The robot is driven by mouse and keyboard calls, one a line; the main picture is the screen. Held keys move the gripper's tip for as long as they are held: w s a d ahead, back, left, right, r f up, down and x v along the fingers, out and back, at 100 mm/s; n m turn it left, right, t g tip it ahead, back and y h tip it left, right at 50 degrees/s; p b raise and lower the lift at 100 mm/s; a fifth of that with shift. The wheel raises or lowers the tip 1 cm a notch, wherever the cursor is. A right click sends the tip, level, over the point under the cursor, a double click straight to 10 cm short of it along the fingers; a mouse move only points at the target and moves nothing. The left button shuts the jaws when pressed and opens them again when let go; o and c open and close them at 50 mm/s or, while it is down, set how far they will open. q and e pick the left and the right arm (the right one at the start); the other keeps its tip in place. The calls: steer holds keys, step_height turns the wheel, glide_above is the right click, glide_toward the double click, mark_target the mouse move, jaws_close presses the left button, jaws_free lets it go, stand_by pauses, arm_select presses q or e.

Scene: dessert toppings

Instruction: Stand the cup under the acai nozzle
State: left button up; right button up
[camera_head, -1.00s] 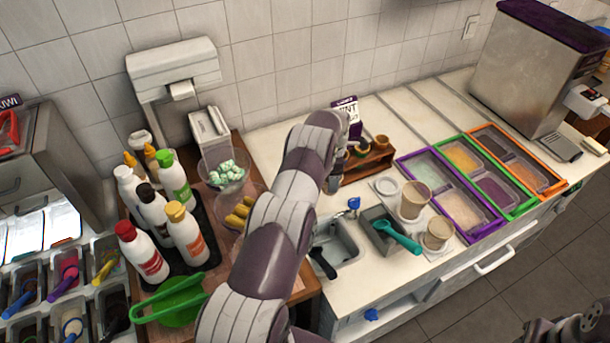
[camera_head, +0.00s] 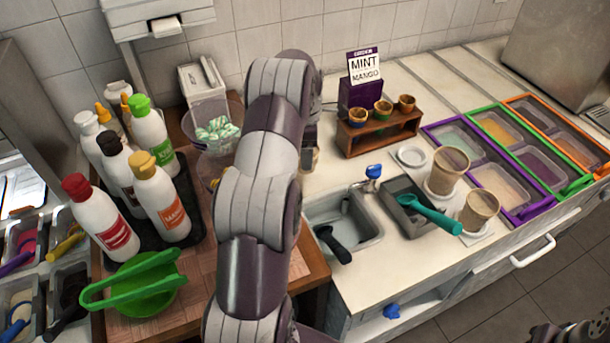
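Two tan cups stand on the counter to the right of the sink: a rear cup (camera_head: 450,172) and a front cup (camera_head: 479,212). I cannot tell which is the task's cup. A silver machine (camera_head: 565,50) is cut off at the top right; its nozzle is out of view. My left arm rises through the middle of the view and hides its own gripper almost wholly. A small tan and dark shape shows beside the wrist, too covered to identify. My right gripper is out of view; only a dark part of mine shows at the bottom right.
Topping trays in a purple frame (camera_head: 432,131) and green and orange frames lie right of the cups. A sink (camera_head: 345,215), a teal scoop (camera_head: 436,214) and a wooden rack (camera_head: 380,138) are nearer the middle.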

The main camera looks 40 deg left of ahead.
arm_select(q)
steer(key=f, duration=0.1)
steer(key=f+p, duration=0.1)
steer(key=f, duration=0.1)
steer(key=shift+s+f, duration=0.2)
steer(key=shift+f, duration=0.05)
steer(key=shift+w+a+f, duration=0.15)
steer(key=shift+f, duration=0.2)
steer(key=shift+s+f, duration=0.1)
steer(key=shift+s, duration=0.1)
steer(key=o, duration=1)
steer(key=shift+w, duration=0.15)
